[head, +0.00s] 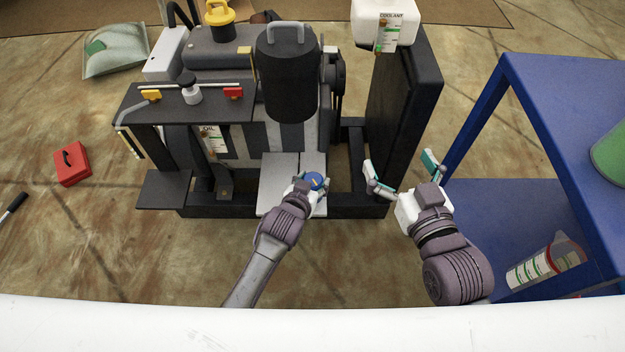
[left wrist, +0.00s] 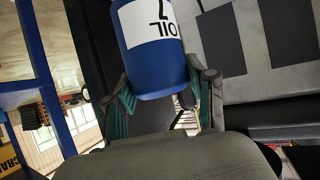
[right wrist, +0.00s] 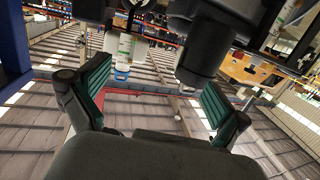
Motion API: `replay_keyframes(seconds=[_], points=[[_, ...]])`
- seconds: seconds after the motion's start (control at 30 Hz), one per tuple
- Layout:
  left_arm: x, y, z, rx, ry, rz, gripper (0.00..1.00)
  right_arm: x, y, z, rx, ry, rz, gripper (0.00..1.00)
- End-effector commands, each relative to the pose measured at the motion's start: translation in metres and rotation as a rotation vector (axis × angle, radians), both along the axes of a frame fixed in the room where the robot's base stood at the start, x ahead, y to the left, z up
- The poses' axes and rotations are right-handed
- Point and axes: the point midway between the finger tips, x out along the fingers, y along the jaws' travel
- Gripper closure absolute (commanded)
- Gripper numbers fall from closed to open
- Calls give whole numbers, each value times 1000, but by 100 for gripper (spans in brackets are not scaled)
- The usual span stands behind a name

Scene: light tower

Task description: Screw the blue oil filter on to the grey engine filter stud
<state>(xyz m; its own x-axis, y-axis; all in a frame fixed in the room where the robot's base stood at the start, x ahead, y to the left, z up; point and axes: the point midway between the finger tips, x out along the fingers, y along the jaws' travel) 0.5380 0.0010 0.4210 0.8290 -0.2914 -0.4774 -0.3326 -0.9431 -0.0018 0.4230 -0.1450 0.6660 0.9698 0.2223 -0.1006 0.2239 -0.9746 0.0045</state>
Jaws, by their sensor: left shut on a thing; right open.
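The blue oil filter (head: 315,181) is in my left gripper (head: 303,187), at the front of the grey engine (head: 280,170). In the left wrist view the filter (left wrist: 172,75) is a blue cylinder with a white OIL label, between the green finger pads of my left gripper (left wrist: 165,95). A grey panel with dark stripes (left wrist: 265,50) is beside it. I cannot make out the filter stud, nor whether the filter touches it. My right gripper (head: 400,166) is open and empty, right of the engine; its spread green fingers also show in the right wrist view (right wrist: 155,98).
A black radiator-like block (head: 405,100) carries a white coolant tank (head: 385,22) behind my right gripper. A blue cart (head: 575,110) stands at the right, with a measuring jug (head: 545,263) on its lower shelf. A red box (head: 72,164) lies on the open floor at left.

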Motion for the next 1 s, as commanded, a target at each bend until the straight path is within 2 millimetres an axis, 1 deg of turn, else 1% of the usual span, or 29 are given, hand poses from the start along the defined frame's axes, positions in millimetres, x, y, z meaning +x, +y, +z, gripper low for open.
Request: replay_keyframes(seconds=[0.27, 0.53, 1.0], points=[[1, 0, 1, -1, -3, 0, 93, -1, -1, -3, -6, 20, -1, 0], [1, 0, 1, -1, -3, 0, 93, 0, 0, -2, -4, 14, -1, 0], [1, 0, -4, -1, -3, 0, 93, 3, 4, 14, 16, -67, 8, 0]])
